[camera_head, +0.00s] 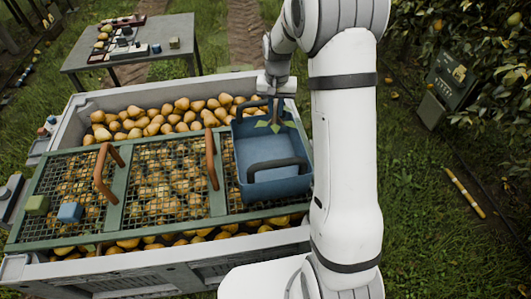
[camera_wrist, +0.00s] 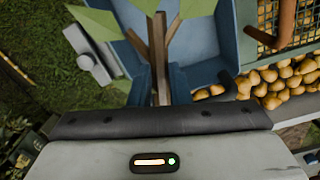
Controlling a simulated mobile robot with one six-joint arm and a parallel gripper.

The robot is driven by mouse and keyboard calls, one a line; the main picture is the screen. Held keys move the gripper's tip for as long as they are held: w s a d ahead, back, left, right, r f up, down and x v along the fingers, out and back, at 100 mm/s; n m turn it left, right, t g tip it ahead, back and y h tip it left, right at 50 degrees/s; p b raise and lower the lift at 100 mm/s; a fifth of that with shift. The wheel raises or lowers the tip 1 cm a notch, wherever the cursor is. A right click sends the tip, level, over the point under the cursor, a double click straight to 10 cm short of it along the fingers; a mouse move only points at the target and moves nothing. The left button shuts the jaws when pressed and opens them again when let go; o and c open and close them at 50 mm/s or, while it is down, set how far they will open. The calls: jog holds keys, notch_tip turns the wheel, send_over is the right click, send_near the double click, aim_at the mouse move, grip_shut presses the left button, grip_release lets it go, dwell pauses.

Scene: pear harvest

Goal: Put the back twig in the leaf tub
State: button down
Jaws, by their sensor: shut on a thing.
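The twig (camera_head: 276,117), brown with green leaves, is over the far end of the blue tub (camera_head: 262,188). My gripper (camera_head: 277,96) is above the tub's far rim and shut on the twig. In the wrist view the twig (camera_wrist: 158,62) stands between the dark jaws of my gripper (camera_wrist: 163,86), its leaves fanning out over the blue tub (camera_wrist: 203,45). The tub has dark handles and sits on the right part of the mesh grid. Its visible floor is bare. I cannot tell whether the twig touches the tub.
A grey bin (camera_head: 150,276) full of pears lies under the green-framed mesh grid (camera_head: 122,190) with brown handles. A table (camera_head: 150,48) stands behind. Foliage is at the right.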

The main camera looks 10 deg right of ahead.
jog(key=shift+a+f+b, duration=0.15)
jog(key=shift+f+b, duration=0.6)
jog(key=shift+f, duration=0.55)
jog(key=shift+a+f+b, duration=0.1)
jog(key=shift+f+b, duration=0.6)
jog(key=shift+f, duration=0.6)
jog(key=c, duration=1.3)
grip_release()
notch_tip(320, 180, up, 7)
jog(key=shift+f, duration=0.15)
jog(key=shift+r, duration=0.6)
